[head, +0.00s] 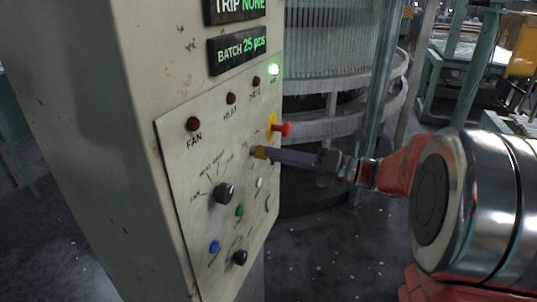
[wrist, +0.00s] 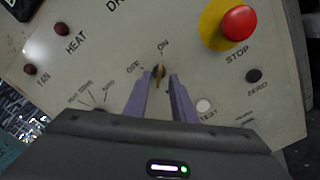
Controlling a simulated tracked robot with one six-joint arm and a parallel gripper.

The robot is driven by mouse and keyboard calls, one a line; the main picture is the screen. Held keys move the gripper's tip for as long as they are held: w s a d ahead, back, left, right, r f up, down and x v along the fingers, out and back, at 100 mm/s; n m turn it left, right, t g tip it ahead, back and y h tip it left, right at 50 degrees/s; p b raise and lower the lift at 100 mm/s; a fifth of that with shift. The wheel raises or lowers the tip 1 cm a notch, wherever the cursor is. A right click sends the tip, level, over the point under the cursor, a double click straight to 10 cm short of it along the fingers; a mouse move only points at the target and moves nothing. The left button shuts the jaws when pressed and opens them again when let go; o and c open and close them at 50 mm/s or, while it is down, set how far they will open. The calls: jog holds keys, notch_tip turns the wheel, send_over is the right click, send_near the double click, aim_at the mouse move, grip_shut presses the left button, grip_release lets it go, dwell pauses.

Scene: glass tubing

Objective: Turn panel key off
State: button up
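The panel key (wrist: 158,76) is a small brassy key in a dark lock on the pale control panel (wrist: 105,55). In the wrist view it stands nearly upright, its upper end towards the ON label, with OFF to the upper left. My gripper (wrist: 161,76) has its two purple fingers on either side of the key, with a narrow gap visible on each side. It looks open around the key, not clamped. In the head view my gripper (head: 259,153) reaches the panel from the right, and its fingers largely hide the key.
A red STOP button (wrist: 239,23) on a yellow disc sits just above and right of the lock. A black selector knob (head: 224,193), a green button (head: 240,210) and a blue button (head: 214,246) are lower on the panel.

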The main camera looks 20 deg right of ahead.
aim_at(260, 152)
jog(key=shift+x, duration=1.25)
grip_shut()
